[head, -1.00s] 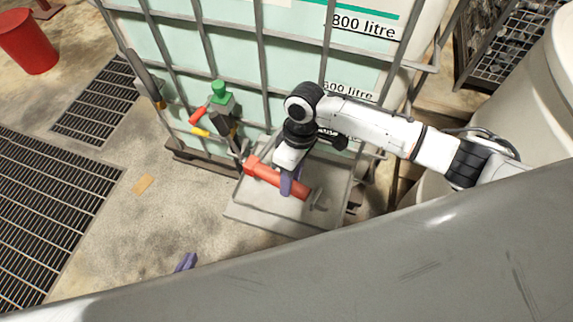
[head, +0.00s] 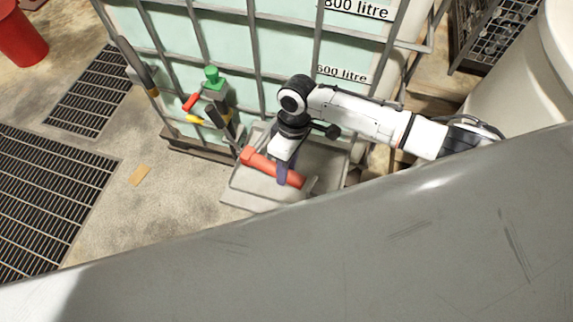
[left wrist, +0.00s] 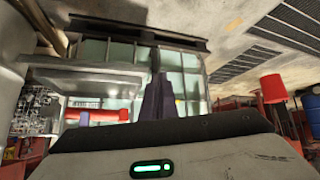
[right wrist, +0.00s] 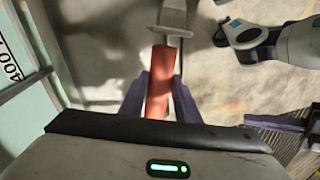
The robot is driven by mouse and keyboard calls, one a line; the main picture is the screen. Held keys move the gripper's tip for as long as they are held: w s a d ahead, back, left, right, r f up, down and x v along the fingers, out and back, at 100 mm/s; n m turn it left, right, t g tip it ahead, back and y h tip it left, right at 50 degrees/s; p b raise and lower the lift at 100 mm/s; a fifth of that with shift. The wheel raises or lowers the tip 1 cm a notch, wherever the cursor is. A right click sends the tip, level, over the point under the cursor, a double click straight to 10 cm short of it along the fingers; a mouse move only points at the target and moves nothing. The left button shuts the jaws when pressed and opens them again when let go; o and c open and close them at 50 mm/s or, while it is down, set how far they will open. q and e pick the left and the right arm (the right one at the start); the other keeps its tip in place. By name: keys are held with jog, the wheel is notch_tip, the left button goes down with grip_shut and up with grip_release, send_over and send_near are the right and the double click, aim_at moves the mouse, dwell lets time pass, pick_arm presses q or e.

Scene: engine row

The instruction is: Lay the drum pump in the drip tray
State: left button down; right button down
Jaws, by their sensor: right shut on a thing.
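The tray is a shallow grey box at the foot of the tank. The right wrist view shows the red body (right wrist: 158,92) between both purple fingers. In the left wrist view the pump (left wrist: 90,115) shows apart from the tray (left wrist: 85,80). My left gripper (left wrist: 157,98) has its fingers together, empty, and is out of the head view.
A caged tank (head: 280,60) rises behind the tray. Floor grates (head: 50,190) and a yellow piece (head: 139,175) lie left. A grey surface (head: 350,250) crosses the foreground.

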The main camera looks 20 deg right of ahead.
jog(key=shift+w+f+b, duration=0.1)
jog(key=shift+f+b, duration=0.6)
jog(key=shift+f, duration=0.75)
jog(key=shift+f+b, duration=0.45)
jog(key=shift+f, duration=0.4)
jog(key=shift+a+f+b, duration=0.1)
jog(key=shift+f+b, duration=0.35)
jog(key=shift+f, duration=0.8)
jog(key=shift+f, duration=0.1)
jog(key=c, duration=1.3)
grip_release()
jog(key=shift+o, duration=0.2)
